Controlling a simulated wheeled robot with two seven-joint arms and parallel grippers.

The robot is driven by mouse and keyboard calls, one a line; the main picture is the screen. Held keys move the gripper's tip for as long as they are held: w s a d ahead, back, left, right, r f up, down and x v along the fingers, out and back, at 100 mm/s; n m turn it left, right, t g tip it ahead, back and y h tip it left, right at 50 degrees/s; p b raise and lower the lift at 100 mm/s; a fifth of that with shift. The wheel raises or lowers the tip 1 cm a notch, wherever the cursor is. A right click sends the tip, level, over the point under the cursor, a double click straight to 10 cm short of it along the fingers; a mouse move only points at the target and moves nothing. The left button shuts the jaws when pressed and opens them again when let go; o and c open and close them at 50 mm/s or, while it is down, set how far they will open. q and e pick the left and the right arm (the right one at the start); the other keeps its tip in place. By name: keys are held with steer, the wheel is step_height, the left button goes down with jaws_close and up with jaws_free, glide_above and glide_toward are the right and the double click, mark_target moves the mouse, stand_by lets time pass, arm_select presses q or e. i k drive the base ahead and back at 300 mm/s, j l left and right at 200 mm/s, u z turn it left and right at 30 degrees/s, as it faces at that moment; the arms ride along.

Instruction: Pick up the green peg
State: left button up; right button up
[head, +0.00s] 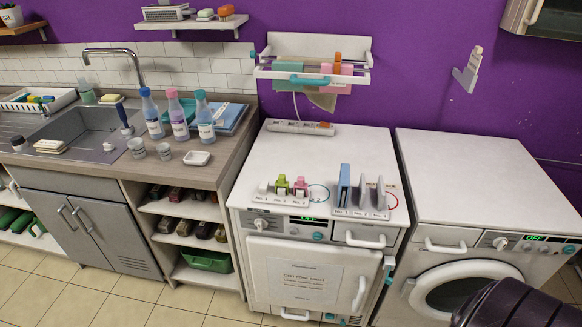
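The green peg (282,183) stands upright in a small light-coloured rack (280,199) on the front of the left white machine's top. A pink peg (300,186) stands close to its right, and a pale peg (264,188) stands to its left. The lower part of the green peg sits at the rack and is hard to make out. Neither of my grippers is in view. A dark ribbed part at the bottom right corner looks like part of my arm.
A second rack (360,209) with a blue plate and grey pieces stands just right of the peg rack. A power strip (298,127) lies at the back of the left machine (335,155). The right machine's top (470,175) is clear. Bottles (179,115) stand by the sink.

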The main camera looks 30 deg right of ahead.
mark_target(282, 182)
steer(key=l+z, duration=0.1)
steer(key=z, duration=0.35)
steer(key=i+l+z, duration=0.1)
steer(key=z, duration=0.35)
